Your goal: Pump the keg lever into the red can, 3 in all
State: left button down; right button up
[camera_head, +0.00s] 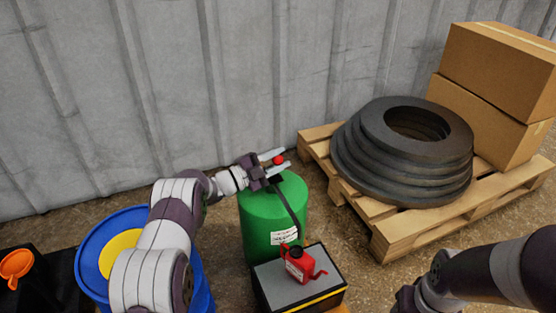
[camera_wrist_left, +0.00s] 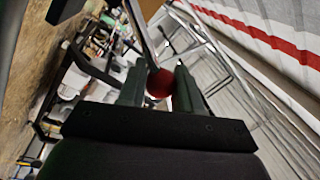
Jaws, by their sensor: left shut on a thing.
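The green keg (camera_head: 262,225) stands on the floor in the middle of the head view. Its lever ends in a red knob (camera_head: 278,160) above the keg's top. My left gripper (camera_head: 276,162) is shut on this knob; the left wrist view shows the red knob (camera_wrist_left: 159,84) between the two fingers. A dark hose or spout runs down the keg's front towards the red can (camera_head: 299,264). The can stands on a grey-topped box in front of the keg. My right gripper (camera_head: 408,300) is only partly in view at the lower right, and its fingers are not visible.
A blue drum (camera_head: 88,262) with a yellow top stands left of the keg, partly behind my left arm. An orange funnel (camera_head: 16,264) lies at the far left. A wooden pallet (camera_head: 385,240) with stacked black rings (camera_head: 370,170) and cardboard boxes (camera_head: 490,75) is on the right.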

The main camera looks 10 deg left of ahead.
pick_arm(q)
jog(key=shift+f, duration=0.25)
jog(key=c, duration=0.8)
grip_release()
jog(key=shift+s, duration=0.1)
jog(key=shift+r, duration=0.1)
jog(key=shift+r, duration=0.3)
jog(key=r+p, duration=0.2)
jog(key=d+r+p, duration=0.1)
jog(key=r+p, duration=0.1)
jog(key=shift+r, duration=0.4)
jog(key=s+d+r+p, duration=0.3)
jog(key=d+r+p, duration=0.2)
jog(key=d, duration=0.5)
jog(key=shift+s+r, duration=0.25)
jog(key=shift+s, duration=0.1)
